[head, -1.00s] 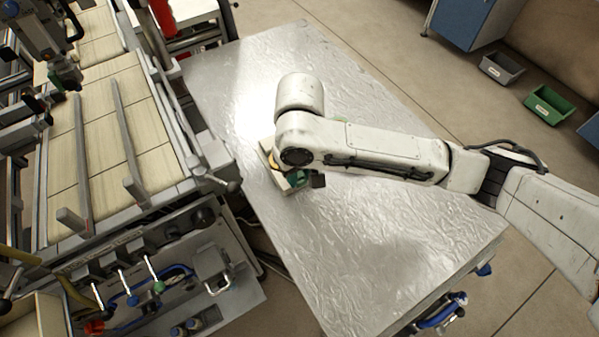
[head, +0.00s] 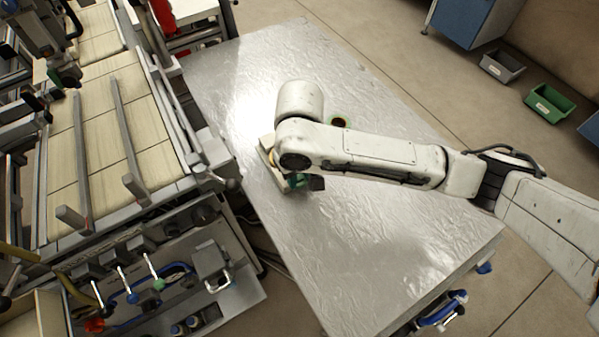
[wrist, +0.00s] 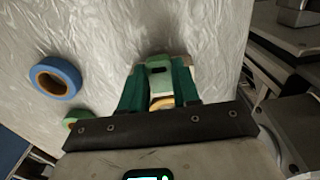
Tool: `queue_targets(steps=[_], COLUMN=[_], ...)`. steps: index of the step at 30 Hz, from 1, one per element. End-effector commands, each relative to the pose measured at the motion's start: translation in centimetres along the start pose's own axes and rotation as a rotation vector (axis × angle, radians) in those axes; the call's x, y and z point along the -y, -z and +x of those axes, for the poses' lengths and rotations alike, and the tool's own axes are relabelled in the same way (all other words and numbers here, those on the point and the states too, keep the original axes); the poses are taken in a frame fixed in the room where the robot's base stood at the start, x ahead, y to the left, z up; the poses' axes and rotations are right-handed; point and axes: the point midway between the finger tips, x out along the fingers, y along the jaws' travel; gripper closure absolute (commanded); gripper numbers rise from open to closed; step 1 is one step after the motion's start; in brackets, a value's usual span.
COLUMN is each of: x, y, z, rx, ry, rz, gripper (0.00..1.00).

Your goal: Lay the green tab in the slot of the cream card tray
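The cream card tray (head: 266,143) lies near the left edge of the metal table, partly hidden under my arm. In the wrist view only small cream edges of it (wrist: 188,62) show beside the fingertips. My gripper (wrist: 159,72) has dark green fingers and points down over the tray; its fingers also show in the head view (head: 297,181). The pale green tab (wrist: 158,67), with a dark mark on it, sits between the fingertips, and the fingers look closed on it. The slot is hidden, so I cannot tell whether the tab is in it.
A blue tape reel (wrist: 70,73) and a green reel (wrist: 73,115) lie on the table (head: 400,235) beside the gripper. A yellow-orange ring (wrist: 161,103) shows between the fingers. Machinery (head: 195,160) stands close along the table's left. The table's front is clear.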

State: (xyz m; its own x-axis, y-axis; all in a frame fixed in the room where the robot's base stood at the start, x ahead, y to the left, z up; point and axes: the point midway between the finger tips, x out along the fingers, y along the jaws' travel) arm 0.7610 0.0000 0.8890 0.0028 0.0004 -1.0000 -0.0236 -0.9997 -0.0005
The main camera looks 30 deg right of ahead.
Motion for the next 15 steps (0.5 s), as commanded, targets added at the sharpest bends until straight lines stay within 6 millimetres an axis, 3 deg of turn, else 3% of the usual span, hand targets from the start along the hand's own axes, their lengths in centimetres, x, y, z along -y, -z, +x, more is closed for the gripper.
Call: queue_targets(steps=[6, 15], x=[0.00, 0.02], y=[-0.11, -0.15], z=[0.27, 0.19], rx=[0.005, 0.007], ry=[-0.001, -0.001], rz=[0.000, -0.001], gripper=[0.44, 0.44])
